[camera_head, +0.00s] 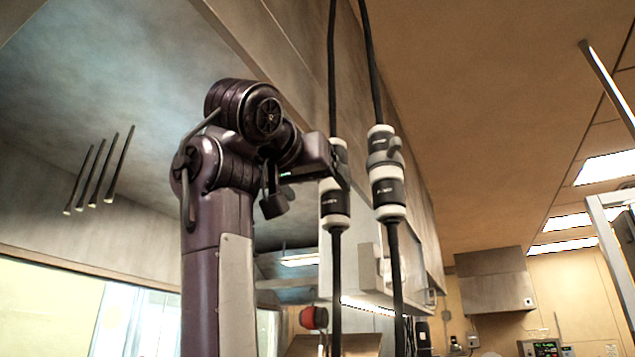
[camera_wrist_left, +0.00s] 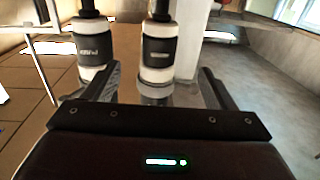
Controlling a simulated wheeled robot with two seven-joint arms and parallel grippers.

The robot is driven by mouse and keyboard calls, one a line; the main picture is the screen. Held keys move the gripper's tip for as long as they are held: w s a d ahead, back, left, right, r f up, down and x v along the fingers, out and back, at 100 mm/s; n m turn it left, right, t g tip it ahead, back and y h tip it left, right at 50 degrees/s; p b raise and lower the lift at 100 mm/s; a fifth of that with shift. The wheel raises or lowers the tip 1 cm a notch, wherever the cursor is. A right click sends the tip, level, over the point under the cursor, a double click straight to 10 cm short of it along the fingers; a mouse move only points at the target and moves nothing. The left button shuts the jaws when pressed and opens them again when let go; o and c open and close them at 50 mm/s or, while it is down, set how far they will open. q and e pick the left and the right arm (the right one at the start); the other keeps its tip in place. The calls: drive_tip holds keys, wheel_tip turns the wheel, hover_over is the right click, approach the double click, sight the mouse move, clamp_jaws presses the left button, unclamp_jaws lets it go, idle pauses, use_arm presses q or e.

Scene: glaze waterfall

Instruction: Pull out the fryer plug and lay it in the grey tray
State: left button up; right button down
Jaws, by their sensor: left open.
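Two black-and-white plug connectors hang in line on black cables in the head view. One is the left connector (camera_head: 335,205), the other the right connector (camera_head: 388,190); their labels are too small to read, so I cannot tell which is the fryer plug. My left gripper (camera_head: 334,168) is at the left connector, its fingers partly hidden. In the left wrist view my open gripper (camera_wrist_left: 158,88) has one connector (camera_wrist_left: 158,52) between and beyond its fingertips; contact cannot be told. The other connector (camera_wrist_left: 93,45) is left of the fingers. The grey tray and right gripper are not in view.
The black cables (camera_head: 332,70) run up and down past the connectors, close together. A red round object (camera_head: 314,318) is low behind the left cable. A wall box (camera_head: 496,280) is at the far right. Several dark rods (camera_head: 98,172) hang at the left.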

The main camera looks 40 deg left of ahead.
sight(330, 207)
use_arm(q)
drive_tip(key=p+x, duration=0.2)
drive_tip(key=x, duration=0.4)
drive_tip(key=shift+w, duration=0.15)
drive_tip(key=x, duration=0.3)
drive_tip(key=shift+w+a+f, duration=0.15)
drive_tip(key=shift+w+f, duration=0.05)
drive_tip(key=shift+w, duration=0.1)
drive_tip(key=shift+w+r, duration=0.1)
drive_tip(key=shift+w, duration=0.2)
drive_tip(key=shift+c, duration=0.2)
drive_tip(key=c, duration=1.4)
drive_tip(key=shift+b, duration=0.35)
wheel_tip(330, 207, down, 7)
drive_tip(key=b, duration=0.6)
